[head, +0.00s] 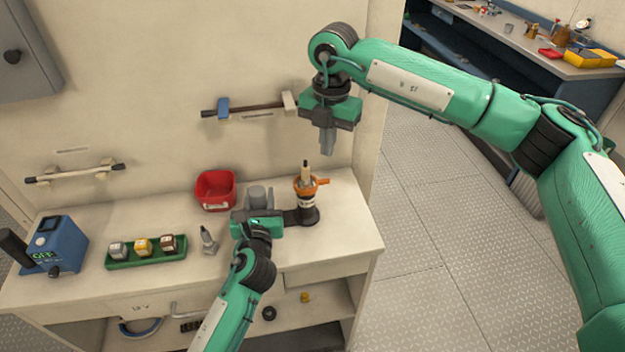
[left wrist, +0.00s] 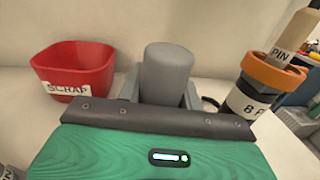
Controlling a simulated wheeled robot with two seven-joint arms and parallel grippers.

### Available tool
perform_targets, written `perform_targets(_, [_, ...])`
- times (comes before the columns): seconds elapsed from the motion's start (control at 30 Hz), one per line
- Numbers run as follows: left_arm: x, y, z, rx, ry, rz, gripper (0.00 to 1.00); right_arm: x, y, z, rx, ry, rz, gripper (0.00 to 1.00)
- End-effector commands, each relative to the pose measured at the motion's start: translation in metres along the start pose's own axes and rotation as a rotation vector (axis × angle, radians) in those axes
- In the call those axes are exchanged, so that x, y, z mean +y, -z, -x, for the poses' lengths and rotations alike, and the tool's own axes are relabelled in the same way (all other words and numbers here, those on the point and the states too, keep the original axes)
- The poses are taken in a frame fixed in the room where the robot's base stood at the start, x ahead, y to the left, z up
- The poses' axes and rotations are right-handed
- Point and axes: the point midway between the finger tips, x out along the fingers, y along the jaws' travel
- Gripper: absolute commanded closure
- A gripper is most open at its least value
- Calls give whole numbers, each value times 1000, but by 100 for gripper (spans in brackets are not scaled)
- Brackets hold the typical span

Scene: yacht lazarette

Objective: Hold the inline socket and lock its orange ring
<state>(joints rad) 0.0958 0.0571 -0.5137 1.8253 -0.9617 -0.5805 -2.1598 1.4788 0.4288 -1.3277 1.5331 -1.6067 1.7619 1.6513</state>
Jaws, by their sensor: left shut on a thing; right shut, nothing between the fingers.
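The orange ring (head: 311,184) sits round the upper part of an upright dark piece with a white band (head: 305,198), which I take for the inline socket, at the bench's right. A beige part marked PIN (left wrist: 296,32) stands up out of the ring (left wrist: 274,72). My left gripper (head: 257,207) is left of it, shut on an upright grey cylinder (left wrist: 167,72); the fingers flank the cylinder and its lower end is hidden. My right gripper (head: 327,142) is shut and empty, pointing down above and slightly right of the ring, apart from it.
A red SCRAP bin (head: 215,190) stands behind left. A grey pointed part (head: 208,239), a green tray (head: 146,259) with three small blocks and a blue device (head: 58,245) lie further left. Wall rails (head: 250,109) are behind. The bench's right front is clear.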

Motion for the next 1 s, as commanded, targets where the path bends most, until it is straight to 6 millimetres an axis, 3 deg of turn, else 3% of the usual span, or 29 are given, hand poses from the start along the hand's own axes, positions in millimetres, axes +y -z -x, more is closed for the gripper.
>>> perform_targets(0.3, [0,0,0,1,0,0,97,-20,24,-46,433,-23,-295,100])
perform_targets(0.57, [0,0,0,1,0,0,97,-31,35,-63,841,-11,-659,100])
perform_targets(0.77, [0,0,0,1,0,-1,97,-35,24,-66,1147,24,-983,100])
perform_targets(1.0, [0,0,0,1,0,-1,97,-45,-16,-73,1507,94,-1407,100])
